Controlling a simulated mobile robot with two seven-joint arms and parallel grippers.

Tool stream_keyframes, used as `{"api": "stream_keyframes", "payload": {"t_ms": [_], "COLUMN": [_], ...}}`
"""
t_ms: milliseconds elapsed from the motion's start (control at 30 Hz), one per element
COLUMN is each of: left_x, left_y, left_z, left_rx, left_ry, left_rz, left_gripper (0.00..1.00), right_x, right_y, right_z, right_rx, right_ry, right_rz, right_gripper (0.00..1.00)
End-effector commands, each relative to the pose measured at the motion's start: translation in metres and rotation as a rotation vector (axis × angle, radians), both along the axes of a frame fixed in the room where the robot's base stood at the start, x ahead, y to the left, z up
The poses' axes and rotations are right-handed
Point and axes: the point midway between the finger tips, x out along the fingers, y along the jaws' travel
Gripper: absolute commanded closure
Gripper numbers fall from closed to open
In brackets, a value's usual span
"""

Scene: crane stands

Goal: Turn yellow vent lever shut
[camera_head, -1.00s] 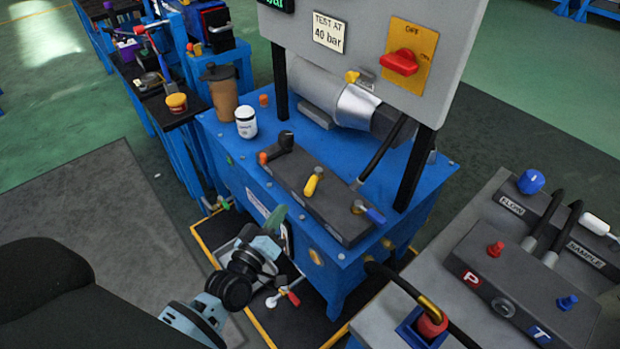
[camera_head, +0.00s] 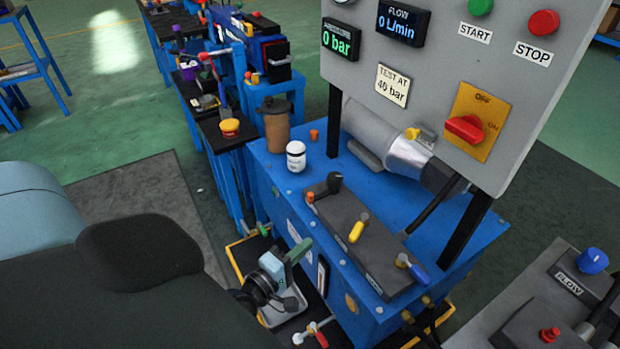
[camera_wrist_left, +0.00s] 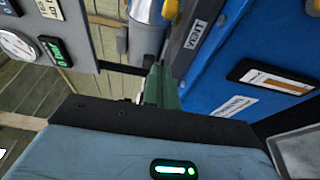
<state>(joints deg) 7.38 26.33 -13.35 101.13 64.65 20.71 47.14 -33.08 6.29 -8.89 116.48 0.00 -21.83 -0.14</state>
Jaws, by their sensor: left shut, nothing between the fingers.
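A lever with a yellow handle (camera_head: 358,230) sits midway along the dark valve block on the blue tank in the head view; I take it as the vent lever. The block's label is too small to read there. In the left wrist view a VENT label (camera_wrist_left: 197,33) shows on a dark face, with a yellow part (camera_wrist_left: 150,12) near the top edge. My left gripper (camera_head: 301,247) has green fingers, shut and empty, low beside the tank's front left face, apart from the lever. Its fingers also show in the left wrist view (camera_wrist_left: 160,88). My right gripper is out of view.
A white canister (camera_head: 296,156) and brown bottle (camera_head: 275,124) stand at the tank's left end. A grey control panel (camera_head: 430,95) rises behind. A red-handled valve (camera_head: 319,335) is low near my gripper.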

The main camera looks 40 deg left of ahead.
Motion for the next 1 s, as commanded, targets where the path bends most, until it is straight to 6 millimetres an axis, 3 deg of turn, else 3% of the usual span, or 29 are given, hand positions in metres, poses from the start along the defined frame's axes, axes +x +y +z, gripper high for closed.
{"api": "stream_keyframes", "payload": {"t_ms": [467, 700, 1000], "left_x": [0.083, 0.087, 0.088], "left_y": [-0.004, -0.036, -0.043], "left_z": [0.001, 0.002, 0.001], "left_rx": [0.002, 0.0, 0.002], "left_ry": [-0.002, -0.002, -0.001], "left_rz": [0.0, 0.0, 0.0], "left_gripper": [1.0, 1.0, 1.0], "right_x": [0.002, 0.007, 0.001], "right_y": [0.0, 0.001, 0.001], "right_z": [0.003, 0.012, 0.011], "right_rx": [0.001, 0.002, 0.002], "right_ry": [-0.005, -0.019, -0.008], "right_rz": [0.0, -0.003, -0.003], "right_gripper": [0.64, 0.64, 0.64]}}
